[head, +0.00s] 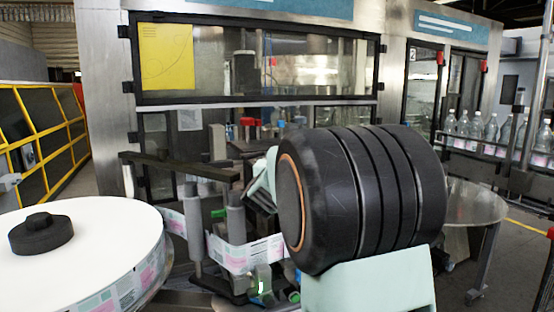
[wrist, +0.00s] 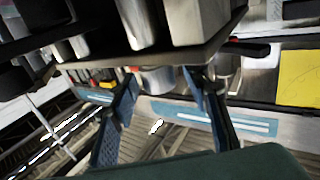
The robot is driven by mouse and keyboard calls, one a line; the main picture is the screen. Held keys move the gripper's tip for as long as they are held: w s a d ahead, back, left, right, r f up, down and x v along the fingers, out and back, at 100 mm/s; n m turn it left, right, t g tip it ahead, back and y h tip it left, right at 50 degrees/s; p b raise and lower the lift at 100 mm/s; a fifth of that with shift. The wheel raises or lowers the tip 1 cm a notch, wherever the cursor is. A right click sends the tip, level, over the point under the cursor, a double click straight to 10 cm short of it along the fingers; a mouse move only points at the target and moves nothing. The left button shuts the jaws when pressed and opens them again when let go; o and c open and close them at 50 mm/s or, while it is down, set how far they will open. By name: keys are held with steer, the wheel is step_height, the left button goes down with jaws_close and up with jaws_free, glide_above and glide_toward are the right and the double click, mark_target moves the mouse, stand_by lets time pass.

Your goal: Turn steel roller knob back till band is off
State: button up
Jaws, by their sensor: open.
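In the wrist view, which looks upside down, my gripper (wrist: 161,78) is open. A short silver cylinder, apparently the steel roller knob (wrist: 156,80), appears between its fingertips at a dark plate (wrist: 215,46). I cannot tell whether the fingers touch it. In the head view my arm covers most of the gripper and I cannot pick out the knob. The printed label band (head: 232,254) runs from the white reel (head: 95,228) past grey upright rollers (head: 237,217). Its right end is hidden behind my arm.
A dark bar (head: 180,166) crosses above the rollers. The glazed machine housing (head: 290,62) stands behind. A yellow-framed barrier (head: 42,125) is at left. Bottles (head: 490,128) stand on a conveyor at right, past a round steel table (head: 474,203).

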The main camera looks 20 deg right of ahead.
steer(key=shift+w+d, duration=0.1)
steer(key=shift+w, duration=0.05)
jaws_close()
stand_by(0.4)
